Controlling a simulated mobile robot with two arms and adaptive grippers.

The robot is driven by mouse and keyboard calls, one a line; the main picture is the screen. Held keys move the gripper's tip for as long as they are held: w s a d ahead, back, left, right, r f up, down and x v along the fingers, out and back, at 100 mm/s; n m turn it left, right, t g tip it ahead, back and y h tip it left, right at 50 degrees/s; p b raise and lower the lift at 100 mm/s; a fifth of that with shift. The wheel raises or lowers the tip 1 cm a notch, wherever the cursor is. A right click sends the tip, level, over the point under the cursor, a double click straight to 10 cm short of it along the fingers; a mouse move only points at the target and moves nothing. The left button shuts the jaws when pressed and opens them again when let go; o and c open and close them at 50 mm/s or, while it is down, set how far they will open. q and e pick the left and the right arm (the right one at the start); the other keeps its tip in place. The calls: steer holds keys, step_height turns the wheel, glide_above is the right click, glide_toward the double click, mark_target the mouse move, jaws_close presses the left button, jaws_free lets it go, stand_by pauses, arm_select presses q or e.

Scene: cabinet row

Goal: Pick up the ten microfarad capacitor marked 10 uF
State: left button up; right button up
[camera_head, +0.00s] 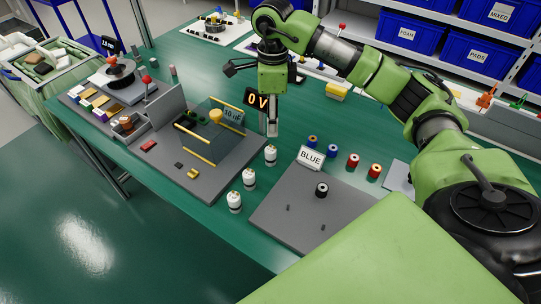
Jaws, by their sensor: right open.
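A grey circuit board (217,168) lies on the green table, with yellow bars and small dark parts on it. My right gripper (271,128) points down, open and empty, right of the label and behind the nearest cylinders. My left gripper is out of view.
Blue bins (409,33) fill the back shelf.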

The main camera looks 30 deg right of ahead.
mark_target(270, 149)
step_height(270, 149, down, 7)
steer(key=shift+a+f+p, duration=0.1)
steer(key=shift+p, duration=0.2)
steer(key=shift+w+a+f+p, duration=0.15)
steer(key=shift+f+p, duration=0.55)
steer(key=shift+f, duration=2.05)
steer(key=c, duration=1.2)
